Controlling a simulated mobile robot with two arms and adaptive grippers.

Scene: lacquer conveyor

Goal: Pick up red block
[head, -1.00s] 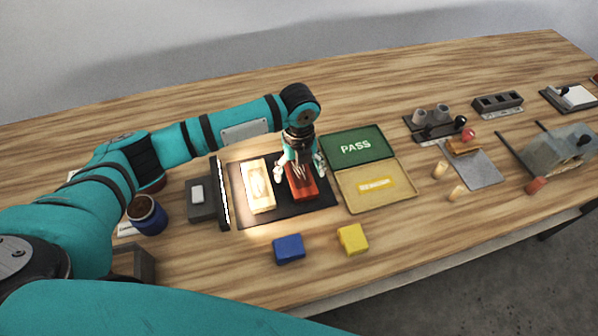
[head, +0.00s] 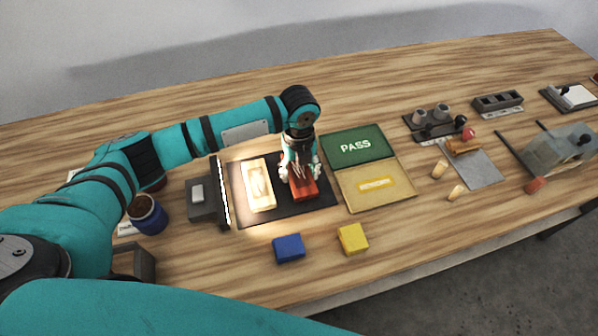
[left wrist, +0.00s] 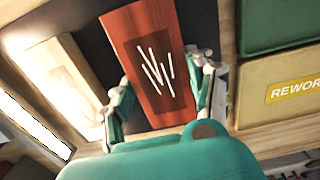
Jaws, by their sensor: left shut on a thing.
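The red block (head: 304,189) is a flat rectangular block with thin white strokes on its face. It is at the right part of the black mat (head: 285,208). My left gripper (head: 300,174) is above it, with a finger on either side, shut on the block. In the left wrist view the red block (left wrist: 150,55) lies between the two fingers of my left gripper (left wrist: 162,95). I cannot tell whether the block touches the mat. My right gripper is not in view.
A cream block (head: 258,186) lies left on the mat by a lit bar (head: 222,192). The green PASS tray (head: 358,146) and yellow tray (head: 378,199) are to the right. A blue block (head: 289,248) and yellow block (head: 352,238) lie in front. A cup (head: 147,214) stands left.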

